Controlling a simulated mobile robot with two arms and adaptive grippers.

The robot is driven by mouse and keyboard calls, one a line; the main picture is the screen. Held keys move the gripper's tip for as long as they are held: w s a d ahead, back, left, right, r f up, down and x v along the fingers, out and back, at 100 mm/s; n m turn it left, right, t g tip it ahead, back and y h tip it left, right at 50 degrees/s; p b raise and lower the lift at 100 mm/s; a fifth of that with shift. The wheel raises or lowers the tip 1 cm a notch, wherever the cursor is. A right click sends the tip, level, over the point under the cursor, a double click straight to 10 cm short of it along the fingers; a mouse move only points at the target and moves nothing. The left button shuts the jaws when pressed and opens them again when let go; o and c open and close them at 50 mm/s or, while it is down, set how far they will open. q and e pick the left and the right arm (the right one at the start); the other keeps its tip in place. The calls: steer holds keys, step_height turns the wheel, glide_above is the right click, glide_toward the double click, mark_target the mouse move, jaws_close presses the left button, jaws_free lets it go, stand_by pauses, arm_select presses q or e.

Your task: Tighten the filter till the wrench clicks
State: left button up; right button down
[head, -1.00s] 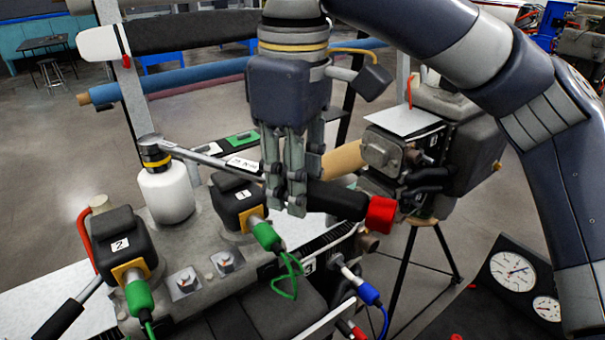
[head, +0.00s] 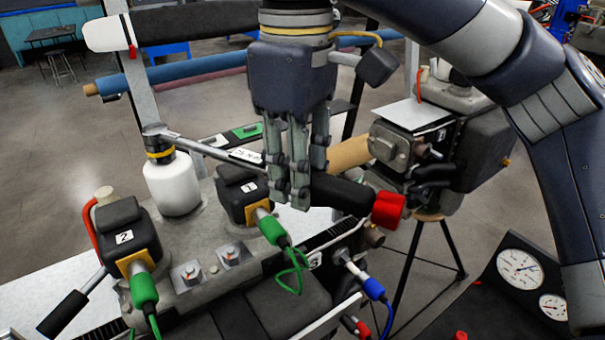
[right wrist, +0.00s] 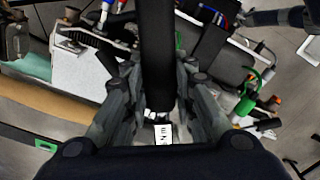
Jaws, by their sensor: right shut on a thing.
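The white filter (head: 173,184) stands upright on the grey machine at the left of the head view, with a black and yellow cap on top. The torque wrench has its head (head: 157,131) on that cap. Its silver shaft (head: 215,153) runs right to a black handle (head: 340,194) with a red end (head: 388,209). My right gripper (head: 292,195) is shut around the wrench near where shaft and handle meet. In the right wrist view the black handle (right wrist: 157,60) runs between the fingers, with a white label (right wrist: 163,134) on the wrench. My left gripper does not show.
Black units marked 1 (head: 243,192) and 2 (head: 125,240), with green connectors, stand close to the filter. A blue connector (head: 373,289) is below the handle. A grey device on a tripod (head: 440,145) stands right of the handle. Gauges (head: 520,268) are at lower right.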

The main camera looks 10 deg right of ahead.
steer(key=shift+w+a+r, duration=0.1)
steer(key=shift+a+r, duration=0.2)
steer(key=shift+r, duration=2.35)
